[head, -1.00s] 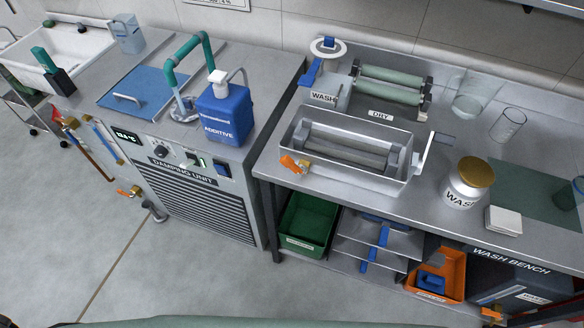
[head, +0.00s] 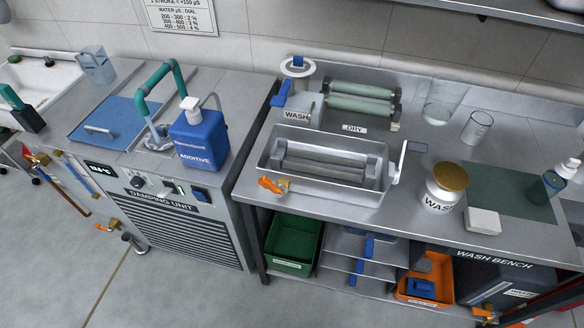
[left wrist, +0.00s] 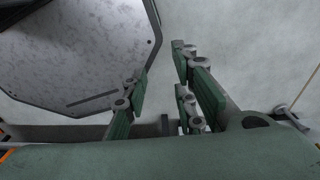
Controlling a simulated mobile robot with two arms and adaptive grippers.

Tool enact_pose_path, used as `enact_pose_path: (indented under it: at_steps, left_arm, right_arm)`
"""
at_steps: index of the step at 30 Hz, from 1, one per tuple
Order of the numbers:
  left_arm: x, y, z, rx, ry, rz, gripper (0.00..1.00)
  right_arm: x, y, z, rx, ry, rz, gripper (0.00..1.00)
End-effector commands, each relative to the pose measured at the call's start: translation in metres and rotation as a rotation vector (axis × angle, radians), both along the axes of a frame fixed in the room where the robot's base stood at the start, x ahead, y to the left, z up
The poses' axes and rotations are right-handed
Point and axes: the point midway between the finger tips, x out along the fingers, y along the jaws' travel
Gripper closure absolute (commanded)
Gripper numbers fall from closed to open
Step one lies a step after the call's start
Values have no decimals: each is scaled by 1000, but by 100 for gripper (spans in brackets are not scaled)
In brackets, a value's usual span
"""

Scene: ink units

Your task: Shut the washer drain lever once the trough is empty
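The washer trough (head: 262,160) is a grey metal box on the wash bench in the head view, with grey rollers (head: 330,163) lying inside. I see no clear liquid in it, but its floor is mostly hidden by the rollers. The orange drain lever (head: 268,184) sits on a brass valve at the trough's front left corner, lying roughly along the front wall and tilted. My left gripper (left wrist: 172,92) shows only in the left wrist view, fingers apart with nothing between them, over grey floor and away from the lever. My right gripper is not in view.
Left of the bench stands the damping unit (head: 180,220) with a blue additive bottle (head: 199,140). A WASH jar (head: 442,190) and white pads (head: 483,220) stand right of the trough. Below are a green bin (head: 292,245) and an orange bin (head: 425,285). Floor in front is clear.

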Motion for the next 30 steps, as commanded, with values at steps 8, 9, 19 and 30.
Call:
enact_pose_path:
  at_steps: [8,9,19,30]
  left_arm:
    - [98,10,15,-80,-220,201,100]
    - [128,10,24,-123,-287,267,100]
    - [329,-36,173,-815,-662,812,100]
    - [378,-100,366,-1779,-341,1240,100]
  right_arm:
    - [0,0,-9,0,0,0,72]
    - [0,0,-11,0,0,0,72]
    - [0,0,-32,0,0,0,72]
    - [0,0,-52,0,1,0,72]
